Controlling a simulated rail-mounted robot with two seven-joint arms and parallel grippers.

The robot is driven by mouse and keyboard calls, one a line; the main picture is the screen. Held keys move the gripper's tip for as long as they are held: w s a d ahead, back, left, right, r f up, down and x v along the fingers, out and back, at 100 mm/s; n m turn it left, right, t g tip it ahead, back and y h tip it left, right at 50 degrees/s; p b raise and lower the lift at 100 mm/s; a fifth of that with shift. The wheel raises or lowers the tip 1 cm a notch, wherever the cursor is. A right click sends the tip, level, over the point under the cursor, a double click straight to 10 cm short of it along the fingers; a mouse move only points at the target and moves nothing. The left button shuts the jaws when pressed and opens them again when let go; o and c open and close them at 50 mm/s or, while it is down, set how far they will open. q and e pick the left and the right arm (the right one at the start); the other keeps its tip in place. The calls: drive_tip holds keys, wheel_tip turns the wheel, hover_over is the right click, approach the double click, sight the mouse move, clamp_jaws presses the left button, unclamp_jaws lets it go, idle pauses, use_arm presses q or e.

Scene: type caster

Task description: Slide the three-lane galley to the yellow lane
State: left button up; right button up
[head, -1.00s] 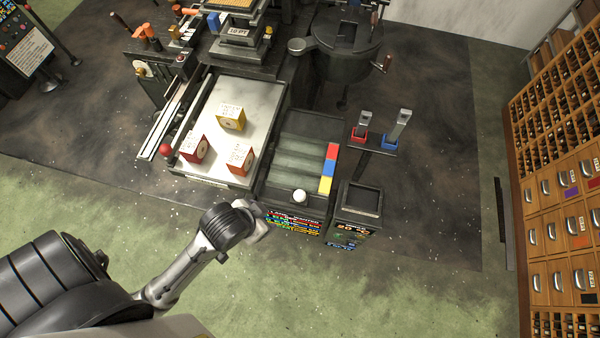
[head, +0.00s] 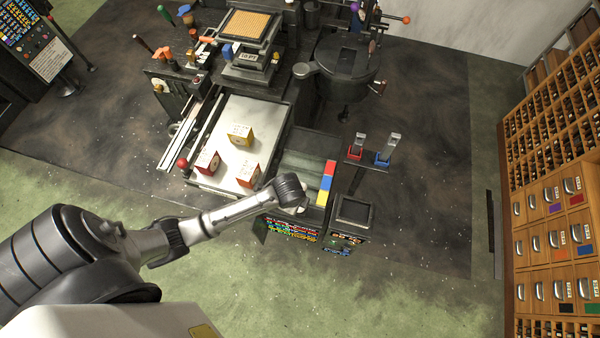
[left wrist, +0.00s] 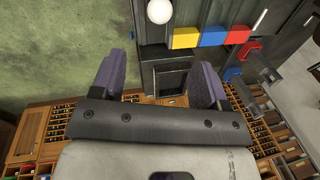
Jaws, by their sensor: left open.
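The three-lane galley (head: 300,162) is a dark tray with grey-green lanes, right of the pale table. Along its right edge run a red block (head: 330,168), a blue block (head: 326,183) and a yellow block (head: 322,198), yellow nearest me. A white ball knob (left wrist: 159,11) shows at the top of the left wrist view, beside the yellow block (left wrist: 185,38). My left gripper (left wrist: 160,65) is open and empty, its purple fingers spread apart, with the knob beyond them. In the head view my left wrist covers the galley's near left part and hides the fingers. My right gripper is not in view.
The pale table (head: 255,115) holds yellow, red and orange-red blocks. A dark open-topped bin (head: 354,211) stands right of the galley's near end. A small stand with red (head: 355,153) and blue (head: 382,158) holders is farther right. A machine stands behind.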

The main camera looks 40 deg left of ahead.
use_arm(q)
drive_tip(key=f, duration=0.4)
drive_tip(key=w+f+b, duration=0.1)
drive_tip(key=f, duration=0.3)
drive_tip(key=w+f, duration=0.1)
drive_tip(key=f, duration=0.3)
drive_tip(key=shift+a, duration=0.3)
drive_tip(key=shift+w+a+f, duration=0.1)
drive_tip(key=shift+w+f, duration=0.15)
drive_tip(key=shift+f, duration=0.5)
